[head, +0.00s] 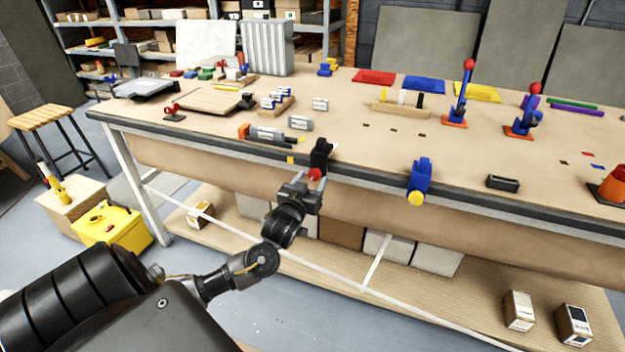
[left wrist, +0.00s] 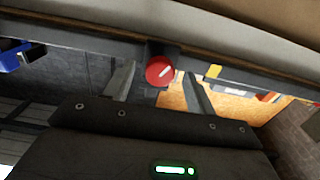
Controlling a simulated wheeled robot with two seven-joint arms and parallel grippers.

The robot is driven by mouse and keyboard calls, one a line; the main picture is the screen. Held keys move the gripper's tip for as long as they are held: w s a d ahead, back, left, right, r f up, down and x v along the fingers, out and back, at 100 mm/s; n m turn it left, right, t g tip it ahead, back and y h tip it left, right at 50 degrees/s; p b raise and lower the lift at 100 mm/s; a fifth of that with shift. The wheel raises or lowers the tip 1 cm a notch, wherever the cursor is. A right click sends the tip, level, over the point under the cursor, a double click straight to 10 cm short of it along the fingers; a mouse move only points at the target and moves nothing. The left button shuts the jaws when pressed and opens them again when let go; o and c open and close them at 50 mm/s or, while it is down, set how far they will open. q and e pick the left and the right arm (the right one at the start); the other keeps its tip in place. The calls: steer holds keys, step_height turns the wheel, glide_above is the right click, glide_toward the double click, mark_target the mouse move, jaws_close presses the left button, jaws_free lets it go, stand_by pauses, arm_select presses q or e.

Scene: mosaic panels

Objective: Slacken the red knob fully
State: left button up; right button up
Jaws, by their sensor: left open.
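The red knob (head: 315,174) sits on a black clamp (head: 321,153) fixed at the front edge of the workbench. In the left wrist view the round red knob (left wrist: 160,71) shows a white line on its face, slanting up to the right. My left gripper (head: 304,186) is at the knob from the front and below. In the left wrist view its two fingers (left wrist: 158,84) are spread, with the knob just beyond and between their tips. I cannot tell whether either finger touches it. My right gripper is not in view.
A blue clamp with a yellow knob (head: 416,198) sits on the same bench edge to the right. The workbench (head: 350,140) carries tools, blocks and coloured sheets. A lower shelf (head: 440,285) with boxes runs under it. The floor in front is clear.

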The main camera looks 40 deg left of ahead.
arm_select(q)
steer(key=shift+w+a, duration=0.15)
steer(key=shift+w, duration=0.15)
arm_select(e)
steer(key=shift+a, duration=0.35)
arm_select(q)
steer(key=shift+c, duration=0.5)
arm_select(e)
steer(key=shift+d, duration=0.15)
